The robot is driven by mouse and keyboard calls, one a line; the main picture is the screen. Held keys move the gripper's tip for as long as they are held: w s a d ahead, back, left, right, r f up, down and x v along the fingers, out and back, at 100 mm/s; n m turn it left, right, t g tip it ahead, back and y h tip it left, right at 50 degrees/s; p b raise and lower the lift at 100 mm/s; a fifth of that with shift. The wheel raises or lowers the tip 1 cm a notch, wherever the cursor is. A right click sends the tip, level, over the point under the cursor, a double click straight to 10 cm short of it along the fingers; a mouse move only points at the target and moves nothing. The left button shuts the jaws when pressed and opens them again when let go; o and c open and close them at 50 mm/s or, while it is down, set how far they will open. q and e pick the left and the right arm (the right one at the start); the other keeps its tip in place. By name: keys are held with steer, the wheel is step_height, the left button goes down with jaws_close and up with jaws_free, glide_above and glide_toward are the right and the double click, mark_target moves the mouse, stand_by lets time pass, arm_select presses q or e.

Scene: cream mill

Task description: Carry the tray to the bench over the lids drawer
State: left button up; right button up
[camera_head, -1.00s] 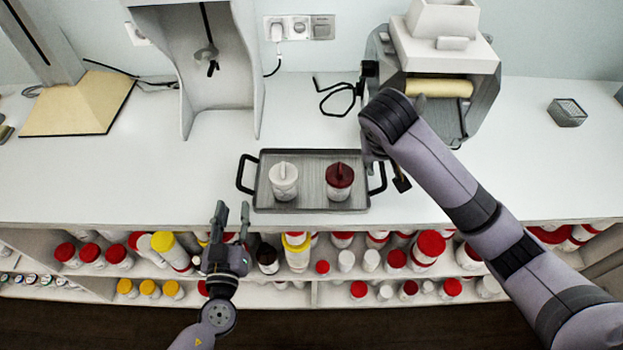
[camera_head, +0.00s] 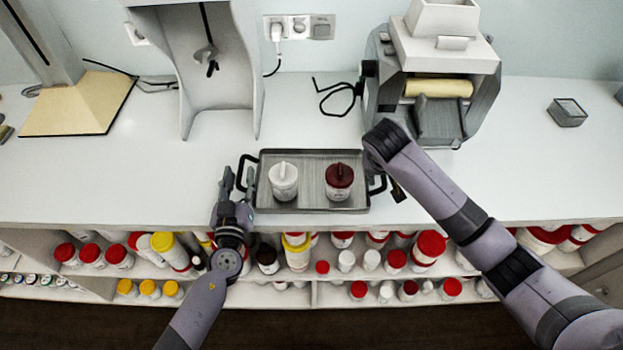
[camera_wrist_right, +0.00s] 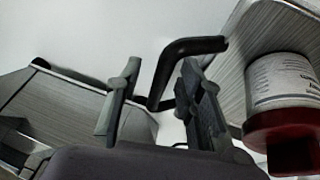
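The grey tray (camera_head: 312,197) with black side handles lies on the white bench. It bears a white lidded jar (camera_head: 283,182) and a jar with a dark red lid (camera_head: 338,182). My left gripper (camera_head: 238,180) is open at the tray's left handle (camera_head: 246,170), its fingers on either side of it. My right gripper is mostly hidden behind its own wrist at the tray's right end in the head view. In the right wrist view my right gripper (camera_wrist_right: 155,100) is open, with the right handle (camera_wrist_right: 190,47) between its fingers. The red-lidded jar (camera_wrist_right: 283,90) is close by there.
A mill machine (camera_head: 436,90) stands behind the right arm. A grey stand (camera_head: 208,70) is at the back left, and a small box (camera_head: 567,112) at the right. Shelves under the bench hold several red- and yellow-lidded jars.

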arm_select(q)
steer(key=c, duration=0.8)
arm_select(e)
steer(key=c, duration=0.8)
arm_select(q)
jaws_close()
arm_select(e)
jaws_close()
steer(key=shift+w+d+r, duration=0.1)
steer(key=shift+r, duration=0.05)
